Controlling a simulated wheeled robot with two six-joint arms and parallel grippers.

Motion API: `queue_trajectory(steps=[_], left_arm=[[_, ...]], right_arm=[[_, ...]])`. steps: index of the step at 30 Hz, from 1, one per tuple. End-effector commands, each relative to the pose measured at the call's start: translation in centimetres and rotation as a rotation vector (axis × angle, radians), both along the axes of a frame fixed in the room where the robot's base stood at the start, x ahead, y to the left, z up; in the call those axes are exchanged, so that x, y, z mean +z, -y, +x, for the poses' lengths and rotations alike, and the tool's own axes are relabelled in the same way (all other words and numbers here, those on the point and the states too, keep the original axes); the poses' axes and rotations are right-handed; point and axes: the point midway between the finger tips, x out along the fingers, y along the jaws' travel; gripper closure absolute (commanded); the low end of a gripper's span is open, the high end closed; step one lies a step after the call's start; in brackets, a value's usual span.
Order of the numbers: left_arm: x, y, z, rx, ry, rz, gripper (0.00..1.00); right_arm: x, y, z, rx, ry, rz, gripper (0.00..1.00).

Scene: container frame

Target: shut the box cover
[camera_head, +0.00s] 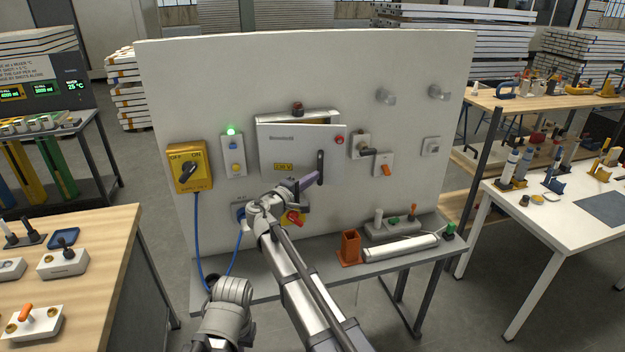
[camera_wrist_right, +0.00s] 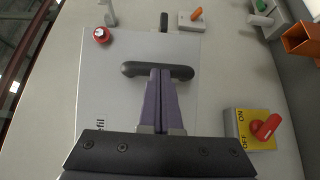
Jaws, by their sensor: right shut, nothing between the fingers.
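The box cover (camera_head: 285,150) is a light grey panel at the middle of the upright board, with a yellow label low on its left. A strip of the box body (camera_head: 295,117) shows behind its top edge, so it looks slightly ajar. Its dark bar handle (camera_head: 320,167) is near the right edge. My right gripper (camera_head: 314,175) has purple fingers and is shut and empty, with its tips at the handle. In the right wrist view, the closed fingertips (camera_wrist_right: 160,73) overlap the middle of the handle (camera_wrist_right: 133,69). Contact is unclear. My left gripper is out of view.
A yellow ON/OFF switch (camera_head: 189,167) and a green-lit button plate (camera_head: 233,155) are left of the box. A red knob (camera_head: 294,217) is below it. An orange holder (camera_head: 349,247) and white cylinder (camera_head: 400,247) are on the shelf. Small switches are to the right.

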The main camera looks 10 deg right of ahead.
Motion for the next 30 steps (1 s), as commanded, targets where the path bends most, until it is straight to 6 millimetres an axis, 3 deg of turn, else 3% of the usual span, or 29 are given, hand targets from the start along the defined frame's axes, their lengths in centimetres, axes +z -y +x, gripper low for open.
queue_trajectory(steps=[5,15,30], left_arm=[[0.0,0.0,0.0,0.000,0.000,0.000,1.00],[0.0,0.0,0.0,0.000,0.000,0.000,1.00],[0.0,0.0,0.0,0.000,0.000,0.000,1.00]], right_arm=[[0.0,1.5,1.2,0.089,0.000,0.000,1.00],[0.0,3.7,5.6,0.244,0.000,0.000,1.00],[0.1,4.0,5.9,0.242,0.000,-0.003,1.00]])
